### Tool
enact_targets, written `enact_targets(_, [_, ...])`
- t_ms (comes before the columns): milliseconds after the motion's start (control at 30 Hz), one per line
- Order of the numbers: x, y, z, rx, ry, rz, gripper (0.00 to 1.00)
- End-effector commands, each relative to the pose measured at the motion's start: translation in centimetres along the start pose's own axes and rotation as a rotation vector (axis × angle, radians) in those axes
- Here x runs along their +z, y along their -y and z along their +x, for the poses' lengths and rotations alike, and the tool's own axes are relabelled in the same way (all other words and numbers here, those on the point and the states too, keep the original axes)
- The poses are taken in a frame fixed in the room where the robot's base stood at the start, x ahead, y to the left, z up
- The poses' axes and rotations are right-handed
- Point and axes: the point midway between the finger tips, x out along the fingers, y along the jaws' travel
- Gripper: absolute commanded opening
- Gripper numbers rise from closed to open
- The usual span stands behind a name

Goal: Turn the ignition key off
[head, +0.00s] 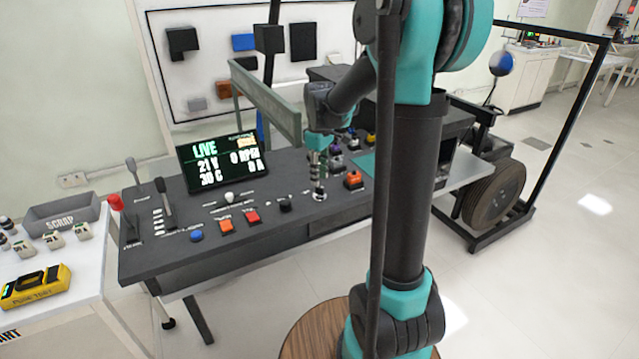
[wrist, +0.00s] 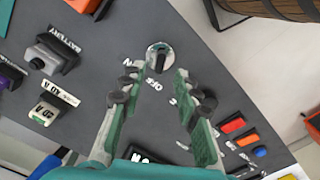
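The ignition key (wrist: 159,57) is a small dark key in a round pale switch plate on the dark console, with partly legible lettering beside it. In the head view the switch (head: 319,194) sits on the console just below my gripper (head: 317,172). No contact with the key is visible. The console display (head: 222,160) reads LIVE, 21 V, 0 RPM, 30 C and 0 A.
Orange (head: 226,226), red (head: 253,216) and blue (head: 196,236) buttons line the console front. An orange-topped block (head: 353,180) stands right of the switch. Levers (head: 166,203) stand at the left.

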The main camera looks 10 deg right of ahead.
Motion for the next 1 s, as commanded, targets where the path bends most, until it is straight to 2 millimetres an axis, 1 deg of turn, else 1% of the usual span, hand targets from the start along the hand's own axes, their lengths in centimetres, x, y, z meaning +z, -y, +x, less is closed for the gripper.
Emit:
enact_targets(33, [0.0,0.0,-1.1,0.000,0.000,0.000,0.32])
enact_targets(200, [0.0,0.0,-4.4,0.000,0.000,0.000,0.32])
enact_targets(300, [0.0,0.0,-6.0,0.000,0.000,0.000,0.32])
enact_targets(400, [0.0,0.0,-7.1,0.000,0.000,0.000,0.32])
enact_targets(500, [0.0,0.0,-7.7,0.000,0.000,0.000,0.32])
enact_targets(633, [0.0,0.0,-8.1,0.000,0.000,0.000,0.32])
enact_targets(900, [0.1,0.0,-8.0,0.001,-0.001,0.003,0.32])
enact_targets(1000, [0.9,0.6,-7.3,0.011,-0.012,0.039,0.32])
